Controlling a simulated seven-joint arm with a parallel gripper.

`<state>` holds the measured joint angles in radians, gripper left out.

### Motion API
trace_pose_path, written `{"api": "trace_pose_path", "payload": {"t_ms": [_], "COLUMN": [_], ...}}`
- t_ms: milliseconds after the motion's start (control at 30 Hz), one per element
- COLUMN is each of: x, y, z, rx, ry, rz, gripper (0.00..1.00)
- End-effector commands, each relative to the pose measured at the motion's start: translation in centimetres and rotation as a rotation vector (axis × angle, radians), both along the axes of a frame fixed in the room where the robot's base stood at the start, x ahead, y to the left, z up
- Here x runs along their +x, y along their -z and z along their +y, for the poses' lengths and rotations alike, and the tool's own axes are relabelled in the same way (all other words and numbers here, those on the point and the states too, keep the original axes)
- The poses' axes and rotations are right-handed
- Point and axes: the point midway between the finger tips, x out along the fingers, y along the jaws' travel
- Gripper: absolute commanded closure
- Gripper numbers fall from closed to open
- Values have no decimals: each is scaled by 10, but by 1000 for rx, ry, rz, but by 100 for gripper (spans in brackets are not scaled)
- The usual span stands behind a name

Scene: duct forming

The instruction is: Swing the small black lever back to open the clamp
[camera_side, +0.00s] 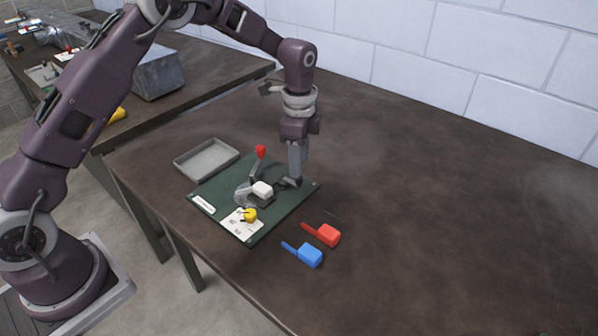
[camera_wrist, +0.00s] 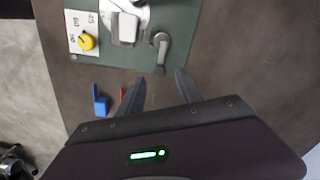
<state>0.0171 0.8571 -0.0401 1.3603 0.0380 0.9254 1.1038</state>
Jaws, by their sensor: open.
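The green board (camera_side: 262,218) lies on the table and carries a clamp with a white block (camera_side: 262,189). The block also shows in the wrist view (camera_wrist: 126,28). The small black lever (camera_side: 286,183) sits at the block's right; in the wrist view the lever (camera_wrist: 161,52) has a round end and points toward my gripper. My gripper (camera_side: 298,178) points down over the board's right side, close to the lever. In the wrist view its fingers (camera_wrist: 160,88) are apart with nothing between them, just short of the lever's end. I cannot tell whether they touch.
A red-topped handle (camera_side: 261,153) stands up behind the block. A yellow knob (camera_side: 249,215) sits on a white plate at the board's front. A grey tray (camera_side: 207,159) lies behind left. Red (camera_side: 324,234) and blue (camera_side: 305,254) pieces lie in front. The table's right is clear.

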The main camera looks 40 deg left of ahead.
Motion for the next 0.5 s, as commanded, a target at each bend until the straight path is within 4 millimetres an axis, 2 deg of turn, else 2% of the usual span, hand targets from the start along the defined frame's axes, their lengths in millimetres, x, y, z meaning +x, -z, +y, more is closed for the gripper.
{"api": "trace_pose_path", "payload": {"t_ms": [100,200,500], "x": [-1,-1,0], "y": [23,35,41], "z": [0,0,0], "rx": [0,0,0], "ry": [-1,-2,-2], "rz": [3,1,-1], "gripper": [58,58,58]}}
